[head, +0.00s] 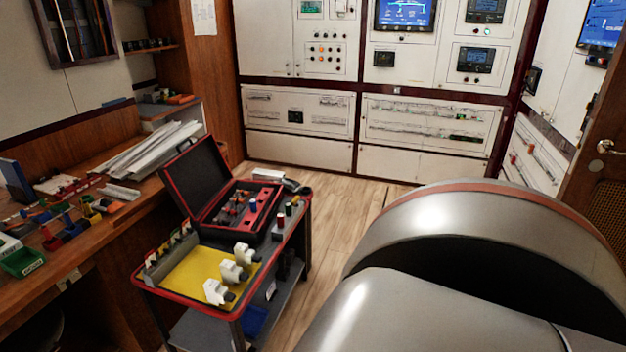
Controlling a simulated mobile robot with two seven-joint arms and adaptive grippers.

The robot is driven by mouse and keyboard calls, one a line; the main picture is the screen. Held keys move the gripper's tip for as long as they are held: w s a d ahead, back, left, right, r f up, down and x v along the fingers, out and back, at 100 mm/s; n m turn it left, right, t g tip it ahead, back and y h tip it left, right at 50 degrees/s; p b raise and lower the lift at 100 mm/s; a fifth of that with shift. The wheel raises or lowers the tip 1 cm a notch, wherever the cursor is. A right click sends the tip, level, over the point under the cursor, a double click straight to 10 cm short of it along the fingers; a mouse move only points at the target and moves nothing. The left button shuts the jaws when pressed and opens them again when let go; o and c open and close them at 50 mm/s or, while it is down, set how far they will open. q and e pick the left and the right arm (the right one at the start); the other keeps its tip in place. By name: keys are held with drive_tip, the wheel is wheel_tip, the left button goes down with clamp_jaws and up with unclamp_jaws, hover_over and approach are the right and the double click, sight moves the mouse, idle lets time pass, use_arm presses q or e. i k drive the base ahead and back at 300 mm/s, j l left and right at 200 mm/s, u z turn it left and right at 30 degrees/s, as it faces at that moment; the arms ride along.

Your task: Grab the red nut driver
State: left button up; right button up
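A tool cart (209,315) stands left of centre. A short row of small upright handles (281,221) stands along its right edge, beside an open black and red tool case (196,180). The handles are dark or coloured, and too small for me to tell which one is the red nut driver. The case also holds several small tools in its red-edged insert. Neither of my grippers is in view. A large grey part of my own body fills the lower right.
A yellow mat (190,272) on the cart carries several white fittings (218,291). A cluttered wooden workbench (95,235) with bins and papers runs along the left. White electrical panels (300,110) line the back wall. Wooden floor (335,220) is clear right of the cart.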

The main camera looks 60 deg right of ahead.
sight(280, 217)
drive_tip(key=z, duration=1.7)
drive_tip(key=i+l+u, duration=0.2)
drive_tip(key=i+l, duration=0.2)
drive_tip(key=i+l+u, duration=0.15)
drive_tip(key=i+l, duration=0.25)
drive_tip(key=i+l+u, duration=0.2)
drive_tip(key=i+l, duration=0.15)
drive_tip(key=l, duration=0.3)
